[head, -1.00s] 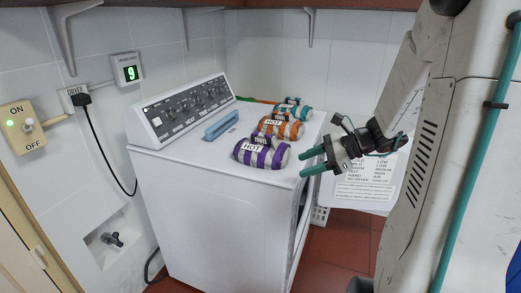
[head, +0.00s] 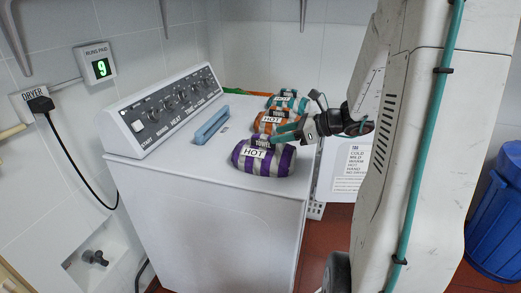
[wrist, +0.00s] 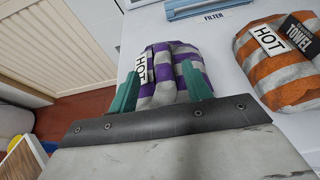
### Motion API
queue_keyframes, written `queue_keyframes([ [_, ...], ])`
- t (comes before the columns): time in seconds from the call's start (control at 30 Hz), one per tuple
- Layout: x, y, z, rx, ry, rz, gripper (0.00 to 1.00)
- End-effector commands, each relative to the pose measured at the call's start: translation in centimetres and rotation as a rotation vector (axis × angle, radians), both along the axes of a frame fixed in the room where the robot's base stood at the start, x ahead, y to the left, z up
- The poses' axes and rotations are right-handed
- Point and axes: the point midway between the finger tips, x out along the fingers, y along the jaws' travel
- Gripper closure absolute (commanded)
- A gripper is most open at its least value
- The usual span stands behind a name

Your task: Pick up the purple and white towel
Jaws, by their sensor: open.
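The purple and white towel (head: 277,163) is a striped roll with a "HOT" label, lying on the dryer top near its front edge. In the wrist view it (wrist: 165,72) lies just beyond and partly between my fingertips. My gripper (head: 283,136) has teal fingers and is open and empty, above and behind the purple towel in the head view. In the wrist view its fingers (wrist: 160,90) are spread, and the towel's near part is hidden by the gripper body. I cannot tell whether the fingers touch the towel.
An orange striped towel (head: 270,122) lies close behind the purple one, with a teal striped towel (head: 288,101) farther back. The white dryer (head: 210,205) has a control panel (head: 170,108) and a blue handle (head: 211,124). A blue bin (head: 497,215) stands on the floor at right.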

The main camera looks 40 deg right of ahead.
Motion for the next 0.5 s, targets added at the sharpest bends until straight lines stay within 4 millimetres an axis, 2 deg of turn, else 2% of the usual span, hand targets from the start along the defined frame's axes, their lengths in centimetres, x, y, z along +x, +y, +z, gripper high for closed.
queue_keyframes([
  [0.17, 1.2, 0.3, -0.8, 0.001, 0.002, -0.013, 0.51],
  [0.5, 4.3, 2.5, -2.4, 0.0, 0.001, -0.017, 0.51],
])
